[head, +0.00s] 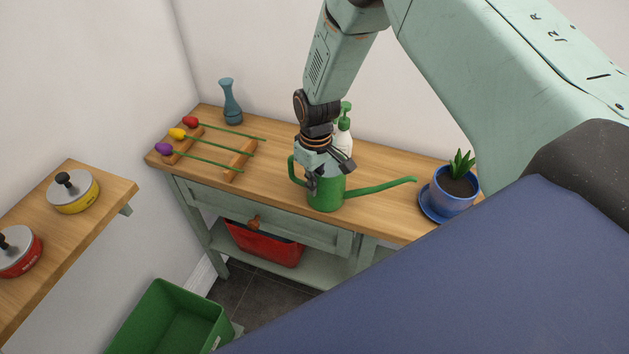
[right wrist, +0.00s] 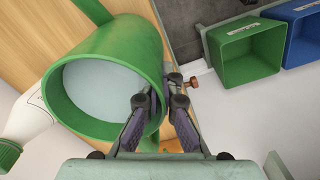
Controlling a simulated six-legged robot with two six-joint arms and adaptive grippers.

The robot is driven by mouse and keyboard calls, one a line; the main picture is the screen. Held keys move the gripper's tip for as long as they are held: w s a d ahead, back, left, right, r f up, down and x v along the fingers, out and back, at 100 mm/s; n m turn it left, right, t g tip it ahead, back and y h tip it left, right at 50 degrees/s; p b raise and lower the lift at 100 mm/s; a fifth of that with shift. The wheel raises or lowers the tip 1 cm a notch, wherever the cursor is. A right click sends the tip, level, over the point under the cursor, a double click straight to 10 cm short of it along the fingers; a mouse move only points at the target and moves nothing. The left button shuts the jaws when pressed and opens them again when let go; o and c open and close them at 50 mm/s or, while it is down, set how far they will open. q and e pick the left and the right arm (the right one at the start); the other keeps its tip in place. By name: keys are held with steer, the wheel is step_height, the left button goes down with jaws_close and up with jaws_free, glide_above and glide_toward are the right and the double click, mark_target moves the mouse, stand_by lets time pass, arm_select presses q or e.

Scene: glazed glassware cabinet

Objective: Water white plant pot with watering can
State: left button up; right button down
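A green watering can (head: 326,194) stands upright on the wooden tabletop, its long spout pointing right and its handle on the left. My right gripper (head: 318,178) is down at the can. In the right wrist view the can (right wrist: 117,42) shows its round rim and pale inside. The only plant pot in view is blue (head: 452,203), with a spiky green plant, on a blue saucer (head: 430,210) at right. No white pot shows. My left gripper is out of view.
A white bottle with a green pump (head: 345,122) stands just behind the can. A side shelf holds lidded pots (head: 80,198). A green bin (head: 165,315) stands below.

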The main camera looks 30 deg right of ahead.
steer(key=shift+w, duration=0.15)
steer(key=c, duration=1.7)
jaws_free()
steer(key=shift+d, duration=0.3)
steer(key=shift+o, duration=1.3)
steer(key=shift+a, duration=0.1)
steer(key=shift+a, duration=0.1)
steer(key=shift+r, duration=0.25)
step_height(320, 180, up, 12)
steer(key=shift+d+f, duration=0.2)
steer(key=shift+f, duration=0.05)
